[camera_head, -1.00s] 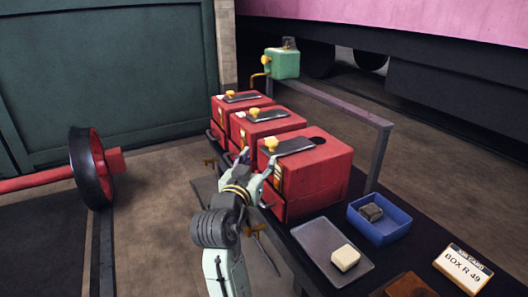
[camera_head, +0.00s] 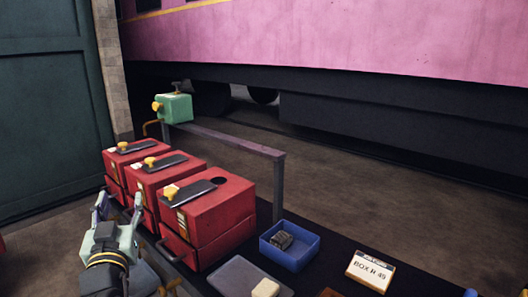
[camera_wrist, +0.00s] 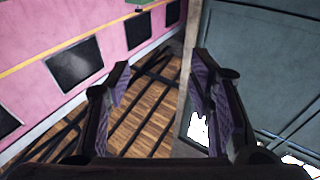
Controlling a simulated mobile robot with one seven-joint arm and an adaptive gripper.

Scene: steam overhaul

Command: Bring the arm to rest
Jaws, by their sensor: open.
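My gripper (camera_head: 119,211) is at the lower left of the head view, in front of the red boxes. Its two fingers stand apart and point up and away. In the wrist view my gripper (camera_wrist: 160,75) is open, with its purple-lined fingers wide apart and nothing between them. No object is held.
Three red boxes (camera_head: 222,208) with yellow knobs stand in a row on a dark table. A blue tray (camera_head: 305,257) with a dark block, a grey tray (camera_head: 235,277) with a pale block and a label sign (camera_head: 370,270) lie to the right. A rail (camera_head: 230,142) carries a green box (camera_head: 175,108).

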